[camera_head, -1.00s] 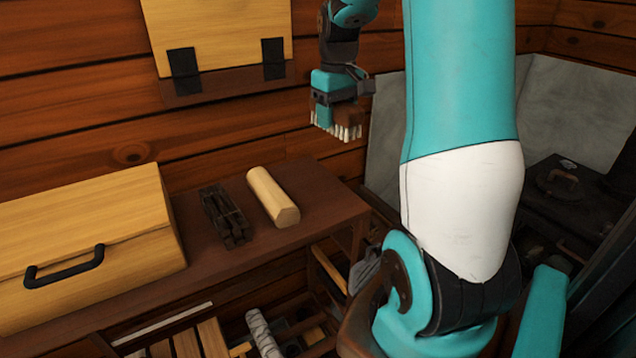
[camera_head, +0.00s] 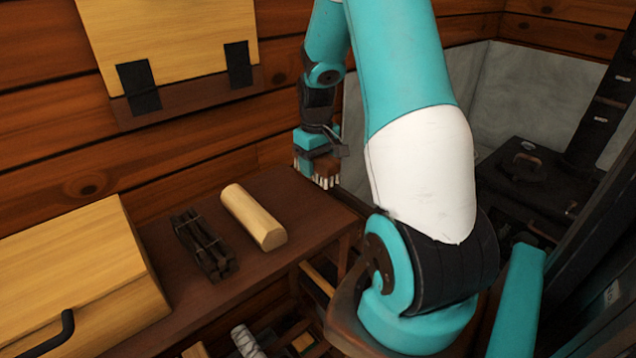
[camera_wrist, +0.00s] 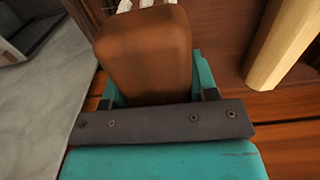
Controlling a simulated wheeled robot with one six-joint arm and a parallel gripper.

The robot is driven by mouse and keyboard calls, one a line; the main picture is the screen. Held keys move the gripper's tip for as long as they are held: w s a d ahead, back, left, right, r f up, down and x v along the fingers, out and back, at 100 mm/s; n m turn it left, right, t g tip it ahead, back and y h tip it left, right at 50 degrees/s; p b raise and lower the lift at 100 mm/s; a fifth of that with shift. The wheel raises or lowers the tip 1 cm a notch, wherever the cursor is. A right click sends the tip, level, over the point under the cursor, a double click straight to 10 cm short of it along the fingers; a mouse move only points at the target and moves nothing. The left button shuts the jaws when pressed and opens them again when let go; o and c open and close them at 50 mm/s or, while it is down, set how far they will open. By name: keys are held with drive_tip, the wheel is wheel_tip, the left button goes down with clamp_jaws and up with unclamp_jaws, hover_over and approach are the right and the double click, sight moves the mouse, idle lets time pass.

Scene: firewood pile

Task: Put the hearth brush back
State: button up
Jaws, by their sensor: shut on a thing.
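The hearth brush (camera_head: 326,171) has a brown wooden block and pale bristles that point down. My gripper (camera_head: 318,158) is shut on it, above the right end of the brown bench top (camera_head: 318,212) near the plank wall. I cannot tell whether the bristles touch the bench. In the wrist view the brush's brown block (camera_wrist: 145,50) fills the space between my fingers, and a little of the pale bristles shows at the top edge.
A pale split log (camera_head: 252,216) and a dark tied bundle of sticks (camera_head: 205,245) lie on the bench left of my gripper. A wooden box (camera_head: 75,275) stands farther left. A black stove (camera_head: 525,175) stands at the right before grey panels.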

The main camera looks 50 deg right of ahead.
sight(317, 199)
wheel_tip(317, 199, down, 7)
drive_tip(key=shift+f+p, duration=0.15)
drive_tip(key=shift+p, duration=0.5)
drive_tip(key=shift+f, duration=0.2)
drive_tip(key=o, duration=0.9)
drive_tip(key=shift+r, duration=0.1)
